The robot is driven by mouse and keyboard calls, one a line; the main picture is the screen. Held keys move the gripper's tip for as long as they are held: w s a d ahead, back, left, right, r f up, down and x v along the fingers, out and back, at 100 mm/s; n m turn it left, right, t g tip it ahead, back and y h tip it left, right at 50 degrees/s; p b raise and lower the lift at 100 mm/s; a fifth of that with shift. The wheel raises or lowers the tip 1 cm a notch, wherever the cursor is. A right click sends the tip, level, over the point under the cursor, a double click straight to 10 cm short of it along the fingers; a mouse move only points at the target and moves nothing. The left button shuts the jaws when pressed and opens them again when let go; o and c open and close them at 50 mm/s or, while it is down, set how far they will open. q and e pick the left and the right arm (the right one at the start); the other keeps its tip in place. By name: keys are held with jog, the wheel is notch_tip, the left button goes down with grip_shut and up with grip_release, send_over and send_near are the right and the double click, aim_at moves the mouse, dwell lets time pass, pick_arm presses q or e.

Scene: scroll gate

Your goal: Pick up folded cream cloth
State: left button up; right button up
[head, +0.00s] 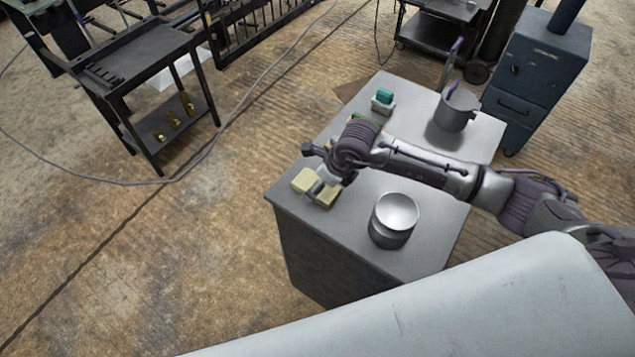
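The folded cream cloth (305,180) lies at the left edge of the grey table (345,245). Part of it is hidden behind my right gripper, so it shows as two pale yellow patches. My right gripper (318,187) comes down over the cloth from the arm that enters at the right. Its fingertips are at the cloth, but they are too small and covered to show whether they are closed on it. My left gripper is not in view.
A metal bowl (397,214) stands near the table's front. A pot (457,110) with a purple-handled utensil and a small holder with a teal block (383,97) stand at the back. A blue cabinet (535,75) is behind right. A black cart (150,80) stands left.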

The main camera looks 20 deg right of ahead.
jog(key=shift+x, duration=1)
jog(key=shift+c, duration=0.2)
jog(key=c, duration=1.1)
jog(key=shift+c, duration=0.2)
jog(key=shift+r, duration=0.15)
jog(key=r+b, duration=0.1)
jog(key=r, duration=0.1)
jog(key=r+b, duration=0.1)
jog(key=r, duration=0.1)
jog(key=shift+w+d, duration=0.1)
jog(key=shift+d, duration=0.15)
jog(key=d+r+b, duration=0.2)
jog(key=d+r, duration=0.1)
jog(key=d, duration=0.2)
jog(key=w+d+r+b, duration=0.1)
jog(key=d+r+b, duration=0.1)
jog(key=d, duration=0.4)
jog(key=shift+r, duration=0.9)
